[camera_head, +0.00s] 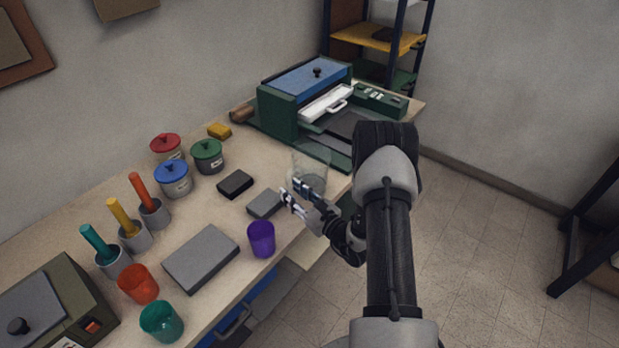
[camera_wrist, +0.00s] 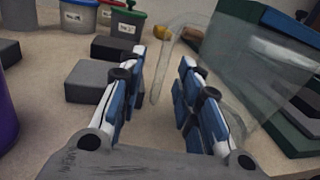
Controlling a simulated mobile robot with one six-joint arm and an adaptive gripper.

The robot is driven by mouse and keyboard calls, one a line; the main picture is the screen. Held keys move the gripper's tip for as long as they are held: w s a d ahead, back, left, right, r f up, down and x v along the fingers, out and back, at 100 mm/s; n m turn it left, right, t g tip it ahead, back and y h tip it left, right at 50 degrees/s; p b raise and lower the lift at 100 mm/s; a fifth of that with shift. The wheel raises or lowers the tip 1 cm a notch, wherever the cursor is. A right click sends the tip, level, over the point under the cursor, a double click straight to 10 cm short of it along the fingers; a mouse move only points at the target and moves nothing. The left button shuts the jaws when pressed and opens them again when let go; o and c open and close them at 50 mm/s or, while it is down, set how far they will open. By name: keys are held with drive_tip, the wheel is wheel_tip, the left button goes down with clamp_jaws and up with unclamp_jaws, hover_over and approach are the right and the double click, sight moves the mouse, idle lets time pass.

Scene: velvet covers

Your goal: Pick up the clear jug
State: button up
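The clear jug (camera_head: 311,165) is see-through and stands upright near the front edge of the workbench, in front of the green press. In the wrist view the clear jug (camera_wrist: 243,50) fills the upper right, with its thin handle to the left of its body. My gripper (camera_head: 295,197) is at the near side of the jug, low over the bench. In the wrist view my gripper (camera_wrist: 161,60) is open, and the handle shows between its two fingers, with a gap on each side. The right finger overlaps the jug's body in the view.
A grey block (camera_head: 265,204), a black block (camera_head: 235,184) and a purple cup (camera_head: 261,239) stand left of my gripper. A green press with a blue top (camera_head: 306,82) is behind the jug. Lidded pots, including a green-lidded one (camera_head: 207,156), line the back.

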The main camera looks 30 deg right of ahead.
drive_tip(key=shift+w+a, duration=0.25)
drive_tip(key=shift+w, duration=0.85)
clamp_jaws()
